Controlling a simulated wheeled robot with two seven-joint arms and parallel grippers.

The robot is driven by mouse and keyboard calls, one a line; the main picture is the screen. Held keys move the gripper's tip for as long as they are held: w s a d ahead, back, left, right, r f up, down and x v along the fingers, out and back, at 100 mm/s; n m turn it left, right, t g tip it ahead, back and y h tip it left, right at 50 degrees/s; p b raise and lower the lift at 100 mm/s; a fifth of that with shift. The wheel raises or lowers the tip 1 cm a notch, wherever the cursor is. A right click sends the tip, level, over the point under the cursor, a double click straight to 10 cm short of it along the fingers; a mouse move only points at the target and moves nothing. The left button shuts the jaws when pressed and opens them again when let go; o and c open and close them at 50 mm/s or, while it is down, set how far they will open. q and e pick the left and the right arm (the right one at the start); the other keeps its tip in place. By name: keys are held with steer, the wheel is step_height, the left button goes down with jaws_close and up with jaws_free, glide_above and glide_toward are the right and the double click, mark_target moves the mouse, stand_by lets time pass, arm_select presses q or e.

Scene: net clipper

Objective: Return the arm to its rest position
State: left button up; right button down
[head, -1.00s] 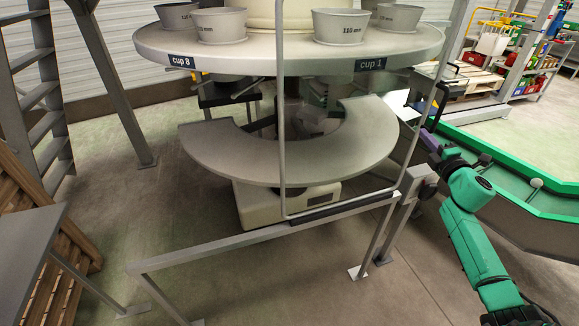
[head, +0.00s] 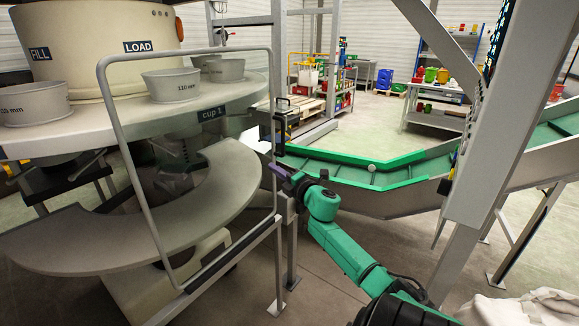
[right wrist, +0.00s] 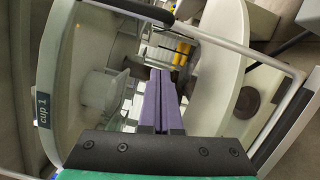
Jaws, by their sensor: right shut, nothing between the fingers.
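My right arm is green and reaches from the lower right of the head view toward the machine. My right gripper (head: 279,171) has purple fingers and is at the right edge of the machine, beside the grey guard frame. In the right wrist view the two purple fingers (right wrist: 160,100) lie together, with nothing between them. They point into the space between the upper disc with the cup 1 label (right wrist: 42,110) and the pale curved lower shelf (right wrist: 219,70). My left gripper is not in view.
The guard frame (head: 137,195) stands in front of the round cup table (head: 100,133) and the curved lower shelf (head: 225,180). A green-edged conveyor (head: 400,158) runs behind my right arm. A grey post (head: 482,140) rises on the right. Open floor shows below the arm.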

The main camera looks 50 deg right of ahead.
steer(key=v, duration=0.8)
step_height(320, 180, down, 18)
steer(key=s+d+m+g+h, duration=0.1)
steer(key=s+d+m+g, duration=0.1)
steer(key=s+m+g, duration=0.3)
steer(key=s+a+f+m+g+y, duration=0.1)
steer(key=s+a+f+m+g, duration=0.15)
steer(key=f, duration=0.85)
steer(key=s+a+f+m+g, duration=0.2)
steer(key=s+a+f+m, duration=0.15)
steer(key=f, duration=0.75)
steer(key=s+a+f+m+g+y, duration=0.2)
steer(key=s+a+f+g, duration=0.2)
steer(key=s+a+f, duration=0.5)
steer(key=s+a+f+m+g+y, duration=0.2)
steer(key=s+a+f+g, duration=0.1)
steer(key=s+a+f, duration=0.7)
steer(key=s+a, duration=0.3)
steer(key=a, duration=0.2)
steer(key=shift+g, duration=0.35)
steer(key=shift+a, duration=0.1)
